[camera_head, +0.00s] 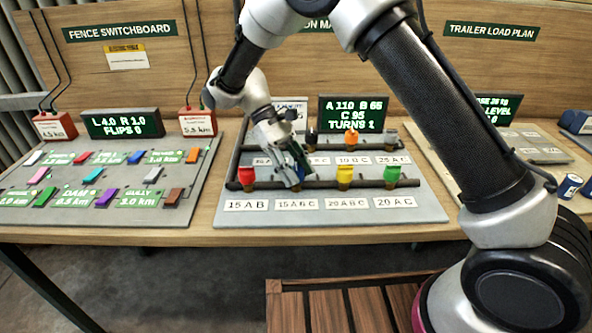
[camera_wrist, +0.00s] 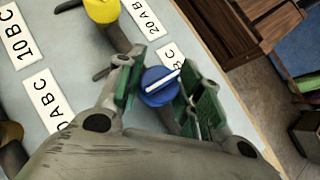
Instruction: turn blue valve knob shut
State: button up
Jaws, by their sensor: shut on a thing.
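The blue valve knob (camera_wrist: 160,86) sits between the green-padded fingers of my gripper (camera_wrist: 163,90) in the wrist view. The fingers are shut on it from both sides. A white bar on its top runs slantwise in that view. In the head view my gripper (camera_head: 294,166) reaches down to the front pipe and mostly hides the knob. The front pipe (camera_head: 320,184) also carries a red knob (camera_head: 246,175), a yellow knob (camera_head: 345,175) and a green knob (camera_head: 392,174). The label in front of the blue knob (camera_head: 297,204) reads 15 A B C.
The rear pipe carries a black knob (camera_head: 311,138) and an orange knob (camera_head: 351,137), close to my arm. A display (camera_head: 353,113) reads A 110, B 65, C 95, TURNS 1. The fence switchboard (camera_head: 110,214) lies left.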

jog(key=o, duration=1)
jog(key=v, duration=1.2)
jog(key=shift+w, duration=0.1)
